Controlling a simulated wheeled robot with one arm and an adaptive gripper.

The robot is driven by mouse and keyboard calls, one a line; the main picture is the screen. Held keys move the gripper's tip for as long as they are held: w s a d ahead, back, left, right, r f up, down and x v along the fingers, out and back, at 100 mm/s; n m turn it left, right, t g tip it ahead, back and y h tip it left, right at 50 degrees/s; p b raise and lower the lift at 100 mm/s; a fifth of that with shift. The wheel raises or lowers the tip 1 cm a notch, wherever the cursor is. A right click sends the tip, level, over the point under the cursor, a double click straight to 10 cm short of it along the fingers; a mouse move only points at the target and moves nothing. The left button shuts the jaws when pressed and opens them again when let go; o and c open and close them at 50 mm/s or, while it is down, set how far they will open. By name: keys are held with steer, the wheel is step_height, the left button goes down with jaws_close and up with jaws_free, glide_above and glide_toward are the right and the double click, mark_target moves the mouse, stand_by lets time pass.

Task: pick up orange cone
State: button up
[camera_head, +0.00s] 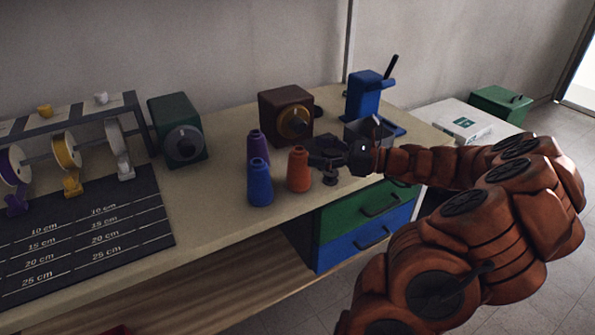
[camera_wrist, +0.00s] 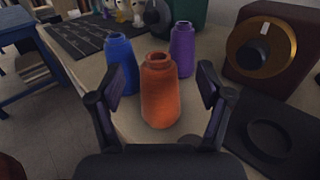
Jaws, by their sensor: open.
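The orange cone (camera_head: 299,170) stands upright on the workbench, beside a blue cone (camera_head: 259,183) and a purple cone (camera_head: 256,148). My gripper (camera_head: 316,156) is just to its right in the head view, at about the height of its upper part. In the wrist view the orange cone (camera_wrist: 160,92) stands centred ahead of the open fingers (camera_wrist: 162,92), with a gap showing on each side. The blue cone (camera_wrist: 122,62) is behind it to the left and the purple cone (camera_wrist: 182,50) behind it to the right. Nothing is held.
A brown box with a brass dial (camera_head: 286,116) and a blue press (camera_head: 366,96) stand behind. A green box with a dial (camera_head: 177,130), a spool rack (camera_head: 72,130) and a dark measuring mat (camera_head: 75,235) are to the left. Bare bench (camera_head: 215,192) lies left of the cones.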

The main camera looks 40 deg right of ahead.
mark_target(299, 149)
steer(key=x, duration=0.5)
steer(key=shift+a+f, duration=0.15)
steer(key=shift+f, duration=0.1)
jaws_close()
stand_by(0.4)
